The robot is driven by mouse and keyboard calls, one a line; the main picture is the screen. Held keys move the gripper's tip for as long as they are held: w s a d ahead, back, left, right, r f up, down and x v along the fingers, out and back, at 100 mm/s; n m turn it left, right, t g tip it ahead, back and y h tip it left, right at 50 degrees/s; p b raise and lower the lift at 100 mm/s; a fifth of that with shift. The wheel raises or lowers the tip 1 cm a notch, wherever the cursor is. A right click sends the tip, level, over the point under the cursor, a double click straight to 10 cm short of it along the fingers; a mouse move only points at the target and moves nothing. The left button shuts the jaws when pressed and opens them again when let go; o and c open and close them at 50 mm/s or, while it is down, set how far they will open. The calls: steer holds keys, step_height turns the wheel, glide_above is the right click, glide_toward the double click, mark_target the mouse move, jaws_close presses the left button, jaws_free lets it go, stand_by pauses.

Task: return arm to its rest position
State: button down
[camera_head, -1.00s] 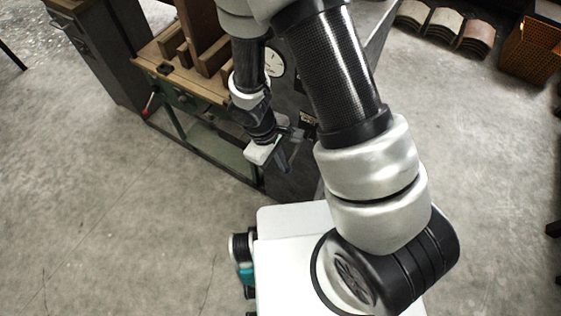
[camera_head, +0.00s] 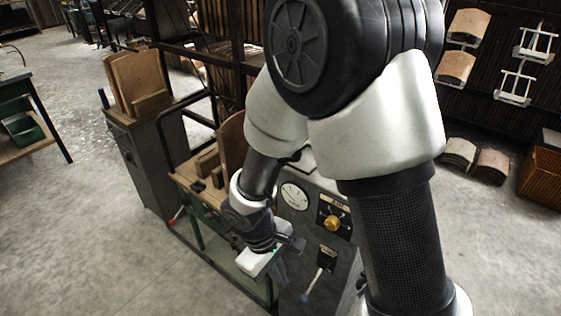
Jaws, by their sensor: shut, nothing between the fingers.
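My arm fills the middle and right of the head view, with its elbow high and its forearm folded down to the left. My gripper (camera_head: 274,276) hangs at the end of the forearm, pointing down, shut and with nothing in it. It is in front of the grey machine panel (camera_head: 312,262), at the right end of the wooden-topped workbench. I cannot tell how far it is from the panel.
The panel carries a round gauge (camera_head: 294,196), a yellow knob (camera_head: 332,223) and a lever (camera_head: 312,284). A grey cabinet (camera_head: 140,165) with wooden boards (camera_head: 138,82) stands left. An orange-brown basket (camera_head: 540,178) sits right. Open concrete floor (camera_head: 85,240) lies left.

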steer(key=w+d+r+m+t+p, duration=0.1)
steer(key=d+r, duration=0.1)
steer(key=r, duration=0.4)
steer(key=w+d+r+m+p, duration=0.2)
steer(key=r, duration=0.4)
steer(key=s+d+r+m+t+y+p, duration=0.1)
steer(key=s+d+r+m+p, duration=0.1)
steer(key=r, duration=0.6)
steer(key=s+d+r+m+t+p, duration=0.2)
steer(key=s+d+r, duration=0.1)
steer(key=r, duration=0.6)
steer(key=s+d+r+m+t+y+p, duration=0.1)
steer(key=s+d+r+m+p, duration=0.1)
steer(key=r, duration=0.7)
steer(key=s+d+m, duration=0.1)
steer(key=d, duration=0.1)
steer(key=shift+d+r+t+y, duration=0.2)
steer(key=shift+d+t+y, duration=0.1)
steer(key=shift+d+t, duration=0.1)
steer(key=shift+a, duration=0.1)
